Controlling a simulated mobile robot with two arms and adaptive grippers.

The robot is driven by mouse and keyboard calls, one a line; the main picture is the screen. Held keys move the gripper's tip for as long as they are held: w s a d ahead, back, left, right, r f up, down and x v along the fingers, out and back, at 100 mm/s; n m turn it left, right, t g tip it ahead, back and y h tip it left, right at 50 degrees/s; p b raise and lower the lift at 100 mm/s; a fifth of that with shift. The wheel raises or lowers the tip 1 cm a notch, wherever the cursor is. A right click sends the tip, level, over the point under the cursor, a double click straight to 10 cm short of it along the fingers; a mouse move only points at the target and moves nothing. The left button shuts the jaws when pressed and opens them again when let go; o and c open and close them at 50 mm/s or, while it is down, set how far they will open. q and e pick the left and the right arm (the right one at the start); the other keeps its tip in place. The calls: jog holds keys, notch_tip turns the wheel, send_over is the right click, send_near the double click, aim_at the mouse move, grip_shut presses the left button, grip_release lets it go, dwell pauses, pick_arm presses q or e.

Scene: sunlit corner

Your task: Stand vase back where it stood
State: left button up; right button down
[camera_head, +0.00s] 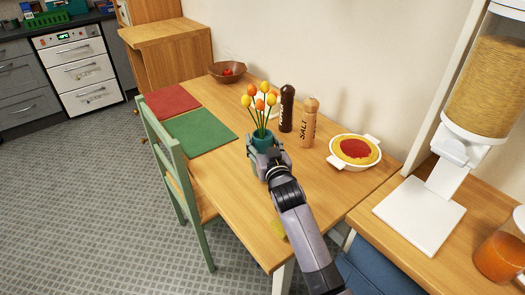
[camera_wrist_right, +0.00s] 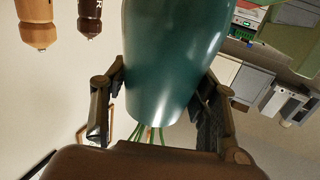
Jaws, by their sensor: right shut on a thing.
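The teal vase (camera_head: 263,141) holds orange and yellow tulips (camera_head: 259,102) and looks roughly upright above the table. My right gripper (camera_head: 266,158) is shut on the vase, with a finger on each side of it. The right wrist view shows the teal vase (camera_wrist_right: 172,55) large between the two fingers of the right gripper (camera_wrist_right: 160,112), with green stems beyond it. The gripper and arm hide the lower part of the vase in the head view, so I cannot tell whether its base touches the wooden table (camera_head: 222,165). My left gripper is out of view.
A dark pepper mill (camera_head: 287,110) and a light salt mill (camera_head: 308,125) stand close behind the vase on its right. A white pie dish (camera_head: 350,162) is further right. Green (camera_head: 203,134) and red (camera_head: 168,100) mats lie left.

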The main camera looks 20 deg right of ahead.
notch_tip(320, 180, down, 2)
jog(key=shift+f, duration=0.25)
jog(key=c, duration=0.6)
grip_release()
jog(key=shift+f, duration=0.2)
jog(key=shift+s, duration=0.1)
jog(key=s, duration=1.2)
jog(key=shift+a+r, duration=0.2)
jog(key=shift+r, duration=0.15)
